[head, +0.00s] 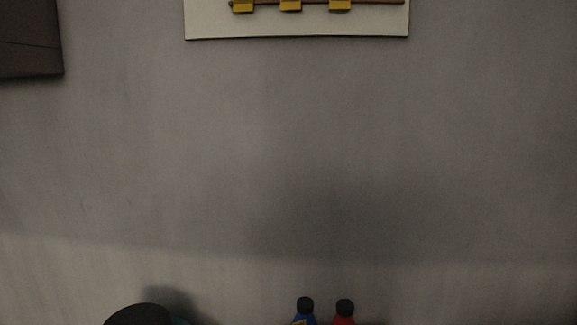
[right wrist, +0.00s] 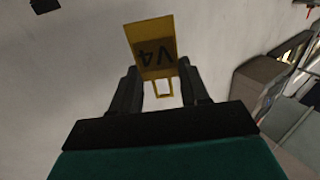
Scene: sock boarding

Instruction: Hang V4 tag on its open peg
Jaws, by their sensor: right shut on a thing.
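The V4 tag (right wrist: 150,35) is a yellow plate with a dark label and a narrow yellow loop. Its lettering appears upside down in the right wrist view. My right gripper (right wrist: 158,77) is shut on the tag, with a black finger on each side of its lower part. In the head view, a brown rail (head: 365,2) crosses a pale board (head: 300,25) at the top edge. Several yellow pieces (head: 290,5) show along the rail. The upper board is cut off, and I cannot make out an open peg. My left gripper is not in view.
Bare grey wall (head: 290,150) fills most of the head view. A dark box-like thing (head: 28,40) is at upper left. Small black-topped blue (head: 304,309) and red (head: 345,312) things show at the bottom edge. A brown box (right wrist: 262,88) is at right in the wrist view.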

